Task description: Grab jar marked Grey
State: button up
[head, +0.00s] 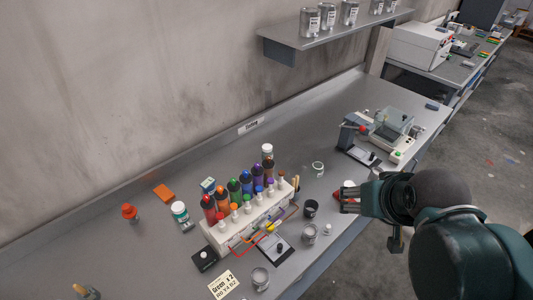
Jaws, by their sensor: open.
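No label reading Grey is legible to me, so I cannot tell which jar is the marked one. Several metal jars with white labels, among them one jar (310,22), stand on the wall shelf (340,35); their writing is too small to read. On the bench, a white-capped jar (180,211) stands left of the bottle rack, and another white-lidded container (267,151) stands behind it. My gripper (343,198) is open over the bench's front edge, right of a black cup (310,208). A red thing shows by its fingers, partly hidden; I cannot tell whether they touch.
A white rack (222,240) of coloured bottles fills the middle bench. Small metal cups (310,233) (260,278), a lettered card (223,285) and a black box (204,258) lie around it. Bench instruments (393,130) stand right. The bench's back strip is mostly clear.

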jog(key=shift+w, duration=0.1)
jog(key=n+g+y+b, duration=0.1)
jog(key=n+y+b, duration=0.2)
jog(key=n+b, duration=0.2)
send_over(270, 149)
jog(key=s+d, duration=0.8)
jog(key=s, duration=0.3)
notch_tip(270, 149, down, 13)
jog(key=shift+n+g+y, duration=0.3)
jog(key=shift+n+g, duration=0.1)
jog(key=shift+n, duration=0.5)
jog(key=x, duration=0.6)
jog(key=a+x, duration=0.1)
jog(key=x, duration=0.5)
jog(key=w+r+b+x, duration=0.1)
jog(key=x, duration=0.5)
jog(key=shift+a, duration=0.2)
jog(key=shift+w+a+f, duration=0.15)
jog(key=shift+w+f, duration=0.05)
jog(key=shift+f, duration=0.05)
jog(key=shift+f, duration=0.1)
jog(key=shift+x, duration=1.15)
